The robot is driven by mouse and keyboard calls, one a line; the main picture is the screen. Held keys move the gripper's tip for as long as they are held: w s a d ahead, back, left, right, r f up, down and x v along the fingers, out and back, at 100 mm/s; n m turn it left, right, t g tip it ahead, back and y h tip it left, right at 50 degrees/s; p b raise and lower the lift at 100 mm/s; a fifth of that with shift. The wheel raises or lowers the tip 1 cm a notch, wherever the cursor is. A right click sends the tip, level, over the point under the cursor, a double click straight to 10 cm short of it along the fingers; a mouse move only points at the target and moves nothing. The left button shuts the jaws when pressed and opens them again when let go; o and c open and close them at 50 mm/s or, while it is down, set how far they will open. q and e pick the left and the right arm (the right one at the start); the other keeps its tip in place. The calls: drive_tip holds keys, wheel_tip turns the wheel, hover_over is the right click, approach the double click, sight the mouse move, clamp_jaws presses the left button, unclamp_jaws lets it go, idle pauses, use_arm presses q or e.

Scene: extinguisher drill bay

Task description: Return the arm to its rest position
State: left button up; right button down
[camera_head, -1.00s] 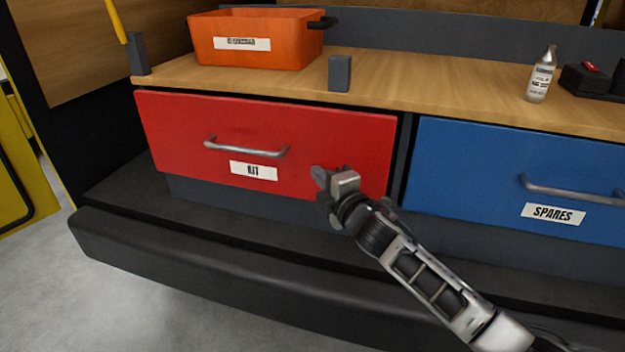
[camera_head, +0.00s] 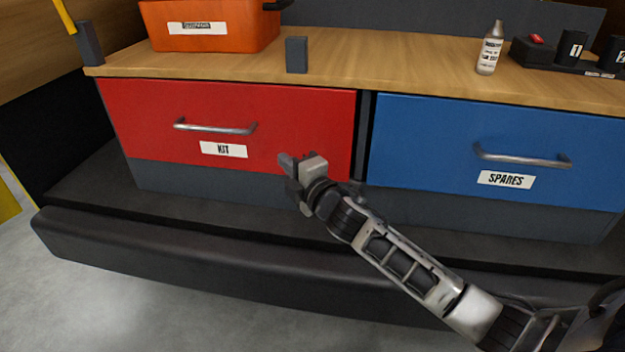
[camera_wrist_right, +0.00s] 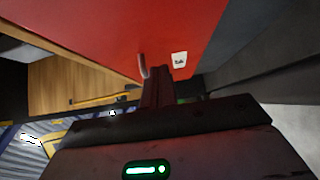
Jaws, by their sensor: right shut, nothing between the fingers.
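My right arm comes in from the lower right in the head view. Its gripper (camera_head: 287,166) is in front of the lower right part of the red KIT drawer (camera_head: 290,120), clear of the drawer's handle (camera_head: 215,128). The fingers are shut and nothing is held. In the right wrist view the shut fingers (camera_wrist_right: 157,85) point toward the red drawer front (camera_wrist_right: 120,35), its handle (camera_wrist_right: 144,66) and its white label (camera_wrist_right: 179,59). My left gripper is not in view.
The blue SPARES drawer (camera_head: 430,135) is to the right and looks shut. On the wooden counter (camera_head: 390,70) stand an orange crate (camera_head: 210,38), a small dark block (camera_head: 296,55), a bottle (camera_head: 490,48) and a black holder (camera_head: 555,57). A dark bumper ledge (camera_head: 150,250) runs along the front.

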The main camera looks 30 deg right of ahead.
use_arm(q)
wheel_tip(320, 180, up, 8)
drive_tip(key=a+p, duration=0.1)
drive_tip(key=p, duration=1.1)
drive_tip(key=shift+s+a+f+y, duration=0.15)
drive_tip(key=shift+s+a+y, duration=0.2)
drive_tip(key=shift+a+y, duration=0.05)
use_arm(e)
drive_tip(key=s+a+f+m+g, duration=0.1)
drive_tip(key=s+a+m+g, duration=0.1)
drive_tip(key=s+m, duration=0.4)
drive_tip(key=s+a+f+m+g, duration=0.2)
drive_tip(key=s+a+m, duration=0.2)
drive_tip(key=s, duration=0.9)
drive_tip(key=s+a+f+m+g, duration=0.2)
drive_tip(key=s+a+m+g, duration=0.1)
drive_tip(key=s+m, duration=0.4)
drive_tip(key=s, duration=0.2)
drive_tip(key=shift+s+m+y, duration=0.3)
drive_tip(key=shift+s+y, duration=0.1)
